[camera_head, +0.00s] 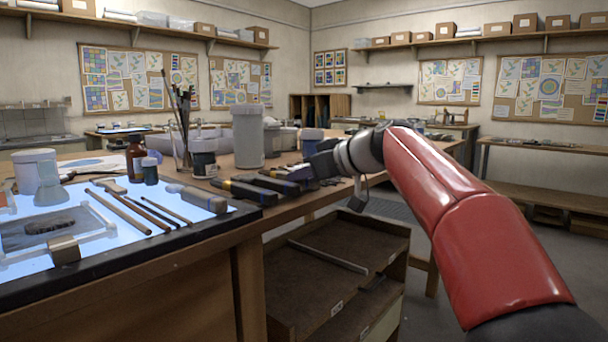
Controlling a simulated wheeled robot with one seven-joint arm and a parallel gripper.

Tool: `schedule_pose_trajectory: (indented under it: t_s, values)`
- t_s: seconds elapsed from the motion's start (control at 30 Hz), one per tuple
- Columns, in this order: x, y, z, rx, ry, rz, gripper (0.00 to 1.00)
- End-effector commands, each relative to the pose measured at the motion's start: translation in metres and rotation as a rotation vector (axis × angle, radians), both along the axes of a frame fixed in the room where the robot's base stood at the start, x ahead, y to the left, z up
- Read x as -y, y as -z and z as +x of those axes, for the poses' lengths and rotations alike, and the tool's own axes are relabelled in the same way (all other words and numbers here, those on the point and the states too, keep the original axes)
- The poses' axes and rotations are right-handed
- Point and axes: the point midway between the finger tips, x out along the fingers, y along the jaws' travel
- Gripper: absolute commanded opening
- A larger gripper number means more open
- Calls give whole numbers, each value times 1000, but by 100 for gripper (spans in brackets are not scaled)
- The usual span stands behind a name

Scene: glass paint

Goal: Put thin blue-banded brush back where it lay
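My gripper (322,162) is a dark shape at the end of the red arm, above the right part of the table among jars and tools. Its fingers are too small and dark to show whether they are open or shut, or whether they hold anything. Several thin brushes or sticks (147,213) lie side by side on the lit panel (218,219) at the left, apart from the gripper. I cannot make out a blue band on any of them, so I cannot tell which is the thin blue-banded brush.
Dark-handled tools with yellow marks (244,191) lie at the table's front edge, left of the gripper. A tall grey jar (248,137), a dark-labelled jar (204,158), a brown bottle (136,157) and a glass of brushes (182,150) stand behind. An open drawer (330,285) is below.

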Motion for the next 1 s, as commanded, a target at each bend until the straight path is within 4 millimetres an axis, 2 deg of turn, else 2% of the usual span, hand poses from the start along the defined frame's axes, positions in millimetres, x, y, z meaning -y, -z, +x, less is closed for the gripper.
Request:
schedule_pose_trajectory:
  t_s: [0.03,0.2,0.53,0.8,1.0]
  values:
    - [0,0,0,0,0,0,26]
    - [0,0,0,0,0,0,45]
    - [5,-2,-3,0,1,0,45]
    - [38,-18,-28,2,5,0,45]
    - [54,-27,-42,-1,4,0,45]
